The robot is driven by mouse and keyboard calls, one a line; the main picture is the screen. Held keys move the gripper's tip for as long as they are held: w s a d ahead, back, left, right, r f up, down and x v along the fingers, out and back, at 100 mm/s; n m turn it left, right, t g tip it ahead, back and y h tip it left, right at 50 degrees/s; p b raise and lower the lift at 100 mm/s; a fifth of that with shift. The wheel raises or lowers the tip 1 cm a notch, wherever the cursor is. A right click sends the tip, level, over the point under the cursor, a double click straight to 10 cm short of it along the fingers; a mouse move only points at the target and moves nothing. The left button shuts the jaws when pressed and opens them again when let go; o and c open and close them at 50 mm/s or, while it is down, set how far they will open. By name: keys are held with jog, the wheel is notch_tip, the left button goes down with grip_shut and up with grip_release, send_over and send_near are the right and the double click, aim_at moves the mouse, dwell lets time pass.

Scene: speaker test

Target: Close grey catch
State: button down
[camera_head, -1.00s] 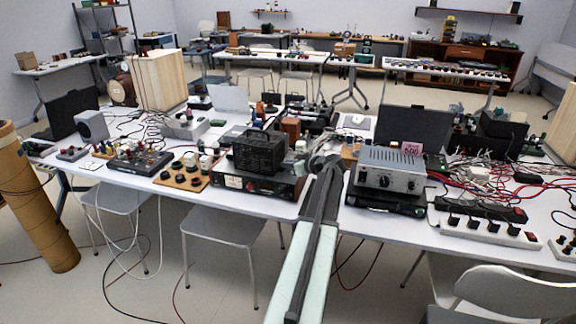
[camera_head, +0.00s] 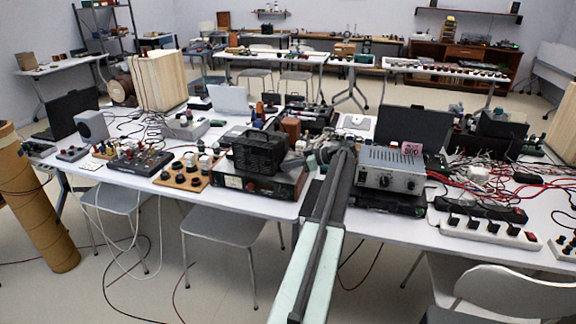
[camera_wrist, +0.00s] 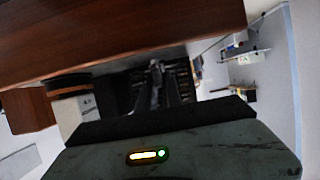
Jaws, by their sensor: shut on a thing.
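A black ridged case (camera_head: 258,150) with a top handle sits on a dark instrument with a green-edged front (camera_head: 245,186) on the near table. My gripper (camera_head: 304,158) is at the right side of this case, with its tips close against it. In the wrist view my gripper (camera_wrist: 157,72) is shut in front of dark ridged surfaces. What lies between its fingers is too small and dark to tell. I cannot make out the grey catch clearly in either view.
A grey instrument with knobs (camera_head: 391,169) stands close to the right of my arm. A brown block (camera_head: 291,127) stands behind the case. A board with black knobs (camera_head: 184,172) lies to the left. Cables crowd the right side of the table (camera_head: 330,222).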

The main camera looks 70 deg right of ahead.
jog(key=shift+f, duration=0.1)
jog(key=c, duration=1.5)
grip_release()
jog(key=shift+w, duration=0.1)
jog(key=p+v, duration=0.3)
jog(key=v, duration=0.4)
jog(key=shift+s, duration=0.35)
